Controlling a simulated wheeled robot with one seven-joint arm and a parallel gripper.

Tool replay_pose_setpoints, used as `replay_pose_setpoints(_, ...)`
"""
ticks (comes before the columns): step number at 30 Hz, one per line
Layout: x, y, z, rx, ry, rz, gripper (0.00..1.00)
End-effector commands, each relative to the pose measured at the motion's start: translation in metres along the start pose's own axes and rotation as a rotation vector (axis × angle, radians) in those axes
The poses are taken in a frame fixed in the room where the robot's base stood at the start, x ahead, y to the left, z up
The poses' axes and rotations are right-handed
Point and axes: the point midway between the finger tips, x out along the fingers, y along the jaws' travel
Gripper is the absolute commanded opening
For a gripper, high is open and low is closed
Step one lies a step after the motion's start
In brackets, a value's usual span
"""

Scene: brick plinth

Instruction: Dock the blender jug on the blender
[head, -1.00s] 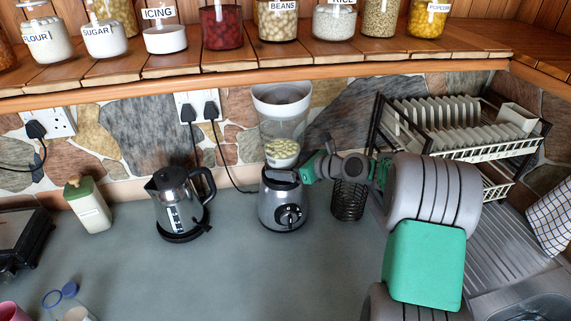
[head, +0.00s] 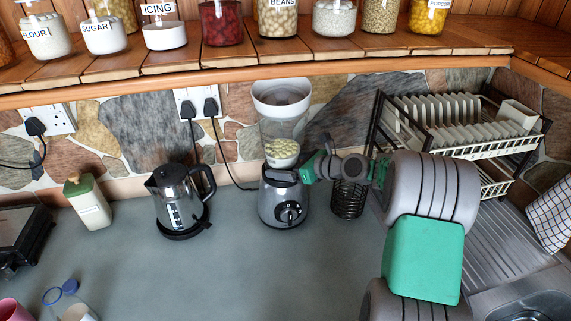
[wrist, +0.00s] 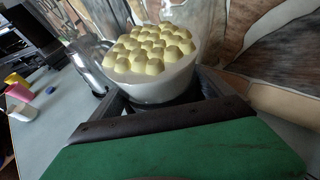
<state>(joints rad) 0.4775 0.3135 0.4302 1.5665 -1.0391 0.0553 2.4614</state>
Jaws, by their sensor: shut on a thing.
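The blender jug (head: 282,115) is clear with a pale rim. Pale yellow lumps fill its white-looking lower part. It stands upright directly over the blender (head: 283,205), a silver and black base with a front dial. My gripper (head: 288,173) reaches in from the right at the jug's lower end, just above the blender's top. In the wrist view the jug's lower part (wrist: 150,85) with the lumps sits between my dark fingers, which are shut on it. The fingers hide the joint between jug and blender, so I cannot tell whether they touch.
A kettle (head: 178,200) stands left of the blender, with a green-lidded canister (head: 87,202) further left. A black wire holder (head: 348,198) is close on the right, near a dish rack (head: 455,130). A shelf of jars overhangs behind. The counter in front is clear.

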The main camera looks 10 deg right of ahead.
Motion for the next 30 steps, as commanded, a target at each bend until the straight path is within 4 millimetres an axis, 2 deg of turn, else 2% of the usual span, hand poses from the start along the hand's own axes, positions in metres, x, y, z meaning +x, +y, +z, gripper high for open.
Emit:
replay_pose_setpoints(1, -0.002, -0.001, 0.005, -0.004, -0.005, -0.001, 0.18)
replay_pose_setpoints(13, -0.006, -0.001, 0.017, -0.006, -0.006, -0.002, 0.18)
replay_pose_setpoints(30, -0.007, -0.001, 0.018, -0.006, -0.006, -0.002, 0.18)
